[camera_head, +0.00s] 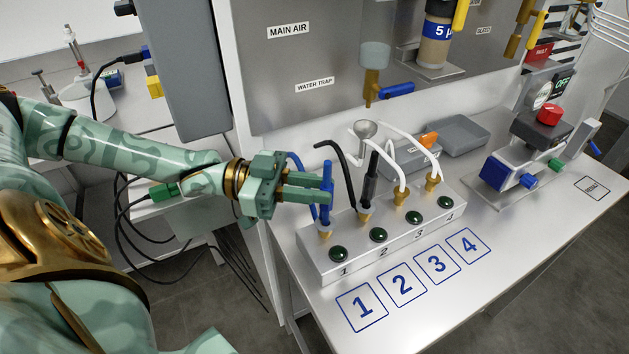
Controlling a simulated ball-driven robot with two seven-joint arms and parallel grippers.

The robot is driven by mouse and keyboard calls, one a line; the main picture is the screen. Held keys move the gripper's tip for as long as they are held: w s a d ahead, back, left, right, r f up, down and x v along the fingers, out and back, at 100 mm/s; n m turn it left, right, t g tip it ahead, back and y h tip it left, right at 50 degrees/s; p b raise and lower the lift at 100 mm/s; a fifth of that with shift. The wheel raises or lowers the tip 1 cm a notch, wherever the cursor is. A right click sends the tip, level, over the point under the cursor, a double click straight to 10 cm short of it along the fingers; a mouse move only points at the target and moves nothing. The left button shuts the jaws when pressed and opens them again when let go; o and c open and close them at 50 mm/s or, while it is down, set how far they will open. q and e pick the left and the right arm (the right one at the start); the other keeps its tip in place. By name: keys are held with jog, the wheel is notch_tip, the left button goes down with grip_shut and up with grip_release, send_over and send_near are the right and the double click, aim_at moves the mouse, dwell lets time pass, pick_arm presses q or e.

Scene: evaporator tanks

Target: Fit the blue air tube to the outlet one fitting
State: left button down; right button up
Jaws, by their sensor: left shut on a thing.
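My left gripper (318,188) comes in from the left and is shut on the blue air tube (326,209). The held part of the tube stands roughly upright over outlet 1, and a blue loop rises behind the gripper. The tube's lower end is at the outlet one fitting (325,234), a brass fitting at the left end of the pale manifold block (318,264). I cannot tell from this angle whether the tube is pushed fully on. The fingers cover part of the tube. My right gripper is not in view.
A black tube (346,175) stands at outlet 2, close right of the gripper. White tubes (399,176) run to outlets 3 and 4. Numbered squares (400,285) lie on the clear bench front. A grey tray (462,135) and a device with a red knob (548,115) stand farther right.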

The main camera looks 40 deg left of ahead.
pick_arm(q)
jog(key=shift+f+b, duration=0.3)
jog(key=shift+f, duration=0.4)
jog(key=c, duration=1.2)
grip_release()
jog(key=shift+c, duration=0.2)
notch_tip(320, 180, up, 6)
jog(key=p, duration=0.3)
jog(key=shift+p, duration=0.35)
jog(key=shift+r, duration=0.1)
